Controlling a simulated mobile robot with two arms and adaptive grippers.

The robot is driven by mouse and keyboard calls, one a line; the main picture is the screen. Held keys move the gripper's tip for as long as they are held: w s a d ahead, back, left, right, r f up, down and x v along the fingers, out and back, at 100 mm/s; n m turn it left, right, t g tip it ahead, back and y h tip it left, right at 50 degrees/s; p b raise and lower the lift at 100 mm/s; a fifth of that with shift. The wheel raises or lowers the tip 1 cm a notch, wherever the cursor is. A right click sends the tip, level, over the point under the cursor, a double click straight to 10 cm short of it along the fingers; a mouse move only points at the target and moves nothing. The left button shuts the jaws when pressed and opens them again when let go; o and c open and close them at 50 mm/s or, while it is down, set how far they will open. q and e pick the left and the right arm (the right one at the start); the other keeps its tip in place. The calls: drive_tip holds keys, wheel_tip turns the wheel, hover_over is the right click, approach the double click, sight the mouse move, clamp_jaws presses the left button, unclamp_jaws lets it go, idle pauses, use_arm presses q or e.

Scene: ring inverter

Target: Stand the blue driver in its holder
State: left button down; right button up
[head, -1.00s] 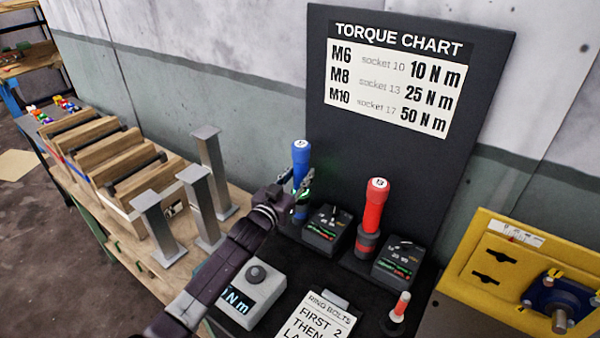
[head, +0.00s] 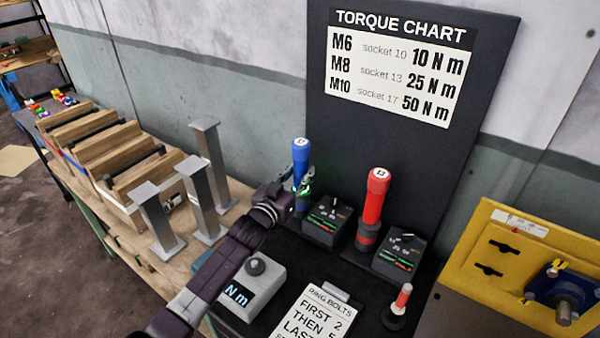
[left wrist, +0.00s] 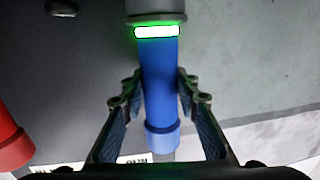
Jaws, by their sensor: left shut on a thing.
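The blue driver (head: 300,158) stands upright at the back of the dark bench mat, left of the red driver. My left gripper (head: 300,186) is around its lower handle, shut on it. In the left wrist view the blue driver (left wrist: 160,85) runs between the two fingers (left wrist: 160,105), with a bright green-lit band on a grey collar (left wrist: 156,10) at its end. The driver's lower end and its holder are mostly hidden behind my gripper in the head view, so I cannot tell how deep it sits. My right gripper is not in view.
The red driver (head: 374,200) stands in a dark holder to the right. Dark control boxes (head: 326,222) (head: 399,255) flank it. A grey torque display (head: 252,285), grey posts (head: 207,165) and a yellow fixture (head: 510,260) stand nearby. A dark chart board (head: 400,140) rises behind.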

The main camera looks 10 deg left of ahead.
use_arm(q)
drive_tip(key=c, duration=1.4)
unclamp_jaws()
drive_tip(key=shift+s+f, duration=0.1)
drive_tip(key=shift+f, duration=0.25)
drive_tip(key=v, duration=1.2)
drive_tip(key=shift+r, duration=0.25)
